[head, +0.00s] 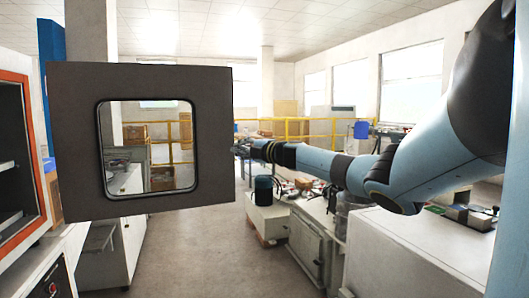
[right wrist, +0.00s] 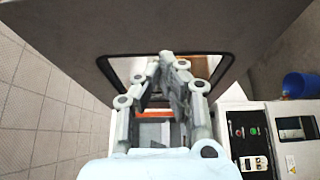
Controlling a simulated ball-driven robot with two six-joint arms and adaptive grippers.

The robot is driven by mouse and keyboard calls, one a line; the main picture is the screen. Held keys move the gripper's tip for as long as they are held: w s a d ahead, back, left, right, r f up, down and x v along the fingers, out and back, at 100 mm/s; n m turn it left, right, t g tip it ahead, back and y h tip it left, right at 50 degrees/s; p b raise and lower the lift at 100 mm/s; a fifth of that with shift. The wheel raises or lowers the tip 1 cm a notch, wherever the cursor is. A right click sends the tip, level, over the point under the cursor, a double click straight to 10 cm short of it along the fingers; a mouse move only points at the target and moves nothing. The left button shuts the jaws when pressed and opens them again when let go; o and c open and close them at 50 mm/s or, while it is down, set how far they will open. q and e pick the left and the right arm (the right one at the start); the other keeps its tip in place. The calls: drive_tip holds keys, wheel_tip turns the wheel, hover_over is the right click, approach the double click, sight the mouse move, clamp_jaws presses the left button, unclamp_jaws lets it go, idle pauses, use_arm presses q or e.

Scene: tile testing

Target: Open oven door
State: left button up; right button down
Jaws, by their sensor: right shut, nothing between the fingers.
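The oven door (head: 75,140) is a dark grey panel with a rounded window. It stands swung out, well away from the oven (head: 40,140), whose orange-framed front shows an open interior at the far left. My right gripper (head: 240,148) is at the door's right edge in the head view, small and partly hidden by the door. In the right wrist view the gripper (right wrist: 170,62) is shut and empty, its fingertips in front of the window of the door (right wrist: 130,30). I cannot tell whether they touch it. My left gripper is not in view.
A white cabinet with a control panel (right wrist: 245,140) stands at the lower right of the wrist view, with a blue bin (right wrist: 296,85) beyond. White benches and cabinets (head: 310,245) line the right side. The floor (head: 190,255) below the door is clear.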

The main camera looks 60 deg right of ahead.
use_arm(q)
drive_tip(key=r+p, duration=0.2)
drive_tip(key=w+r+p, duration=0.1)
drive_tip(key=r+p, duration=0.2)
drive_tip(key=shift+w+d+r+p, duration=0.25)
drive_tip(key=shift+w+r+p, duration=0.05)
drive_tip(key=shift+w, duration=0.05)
use_arm(e)
drive_tip(key=s+d, duration=0.2)
drive_tip(key=s, duration=0.6)
drive_tip(key=shift+s+d+f, duration=0.2)
drive_tip(key=shift+f, duration=0.15)
